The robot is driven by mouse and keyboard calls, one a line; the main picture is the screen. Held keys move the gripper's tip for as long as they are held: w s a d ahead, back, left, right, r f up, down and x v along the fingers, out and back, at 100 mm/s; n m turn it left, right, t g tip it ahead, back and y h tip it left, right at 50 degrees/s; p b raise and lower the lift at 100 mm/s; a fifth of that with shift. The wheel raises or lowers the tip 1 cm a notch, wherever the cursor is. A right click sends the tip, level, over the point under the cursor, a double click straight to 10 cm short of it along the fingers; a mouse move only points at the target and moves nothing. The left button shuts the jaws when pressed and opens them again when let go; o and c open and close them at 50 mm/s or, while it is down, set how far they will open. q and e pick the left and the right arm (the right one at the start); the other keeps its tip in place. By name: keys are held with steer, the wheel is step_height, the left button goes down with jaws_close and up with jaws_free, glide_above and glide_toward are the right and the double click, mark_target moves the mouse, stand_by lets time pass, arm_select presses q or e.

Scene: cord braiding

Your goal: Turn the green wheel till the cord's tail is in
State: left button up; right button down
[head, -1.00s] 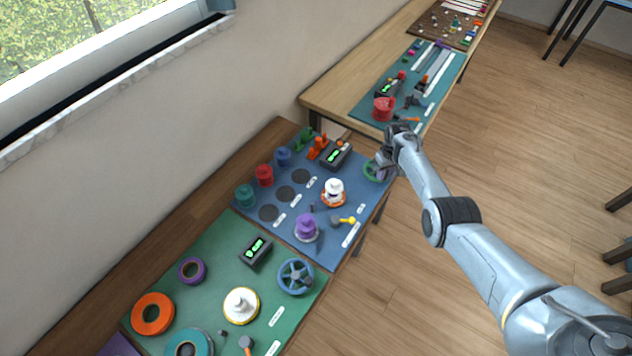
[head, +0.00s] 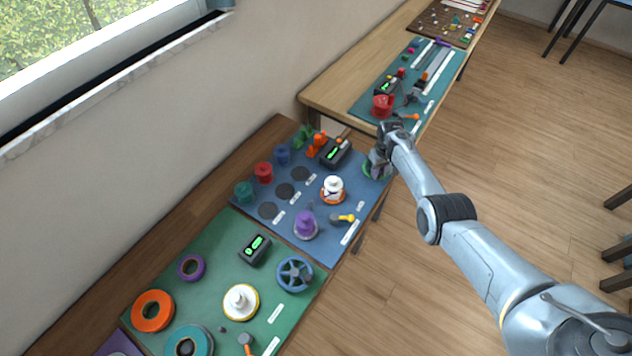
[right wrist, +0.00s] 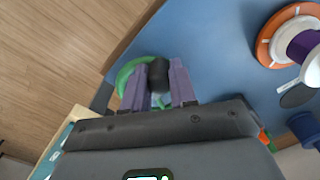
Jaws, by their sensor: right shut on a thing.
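The green wheel (head: 368,172) is at the right edge of the blue mat in the head view, mostly hidden by my right gripper (head: 378,160). In the right wrist view the wheel's green rim (right wrist: 125,74) shows behind my right gripper (right wrist: 158,90). The gripper is shut on the wheel's dark knob (right wrist: 158,74), which sits between its two fingers. The cord's tail cannot be made out. My left gripper is not in view.
On the blue mat (head: 322,240) stand a dark display box (head: 335,152), a white bobbin on an orange base (head: 333,188) and a purple spool (head: 305,226). A red spool (head: 382,105) stands on the teal mat beyond. Open floor lies to the right.

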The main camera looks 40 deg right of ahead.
steer(key=shift+w+a, duration=0.4)
